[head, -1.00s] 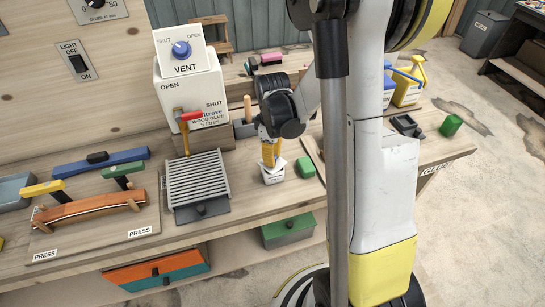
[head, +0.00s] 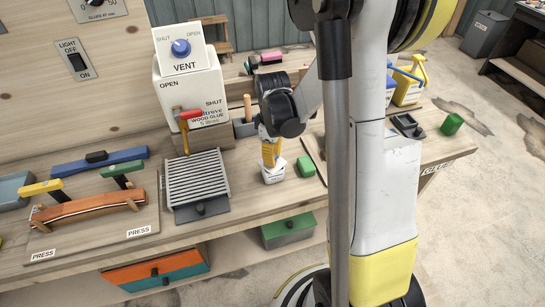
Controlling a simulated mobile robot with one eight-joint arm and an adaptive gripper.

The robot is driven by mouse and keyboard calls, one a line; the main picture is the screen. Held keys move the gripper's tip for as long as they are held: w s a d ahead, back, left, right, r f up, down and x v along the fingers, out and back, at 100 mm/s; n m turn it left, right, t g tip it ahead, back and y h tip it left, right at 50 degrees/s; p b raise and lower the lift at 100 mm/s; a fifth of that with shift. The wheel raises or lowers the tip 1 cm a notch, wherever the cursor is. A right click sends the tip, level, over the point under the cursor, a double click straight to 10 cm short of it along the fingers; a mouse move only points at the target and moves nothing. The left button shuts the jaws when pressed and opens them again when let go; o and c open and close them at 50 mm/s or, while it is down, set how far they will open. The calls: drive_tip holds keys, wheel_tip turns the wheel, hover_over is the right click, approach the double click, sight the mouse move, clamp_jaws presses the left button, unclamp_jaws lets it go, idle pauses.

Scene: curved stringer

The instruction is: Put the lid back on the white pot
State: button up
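A small white pot (head: 274,174) with a dark label stands on the bench, right of the ribbed grey tray. My gripper (head: 270,158), below my black wrist, points down at the top of the pot. A yellow upright part shows there; I cannot tell whether it belongs to my gripper or to something held. The fingertips are small and overlap the pot's top in this view, so contact and finger opening are unclear. I cannot make out a separate lid; it may be hidden at the pot's top or elsewhere.
My arm hides part of the bench at right.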

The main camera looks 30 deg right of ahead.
idle(0.3)
drive_tip(key=o, duration=1.4)
drive_tip(key=shift+r, duration=0.15)
drive_tip(key=shift+r+p, duration=2.45)
drive_tip(key=shift+r, duration=0.95)
clamp_jaws()
drive_tip(key=shift+f, duration=0.15)
drive_tip(key=shift+f+b, duration=2.5)
drive_tip(key=shift+f, duration=0.15)
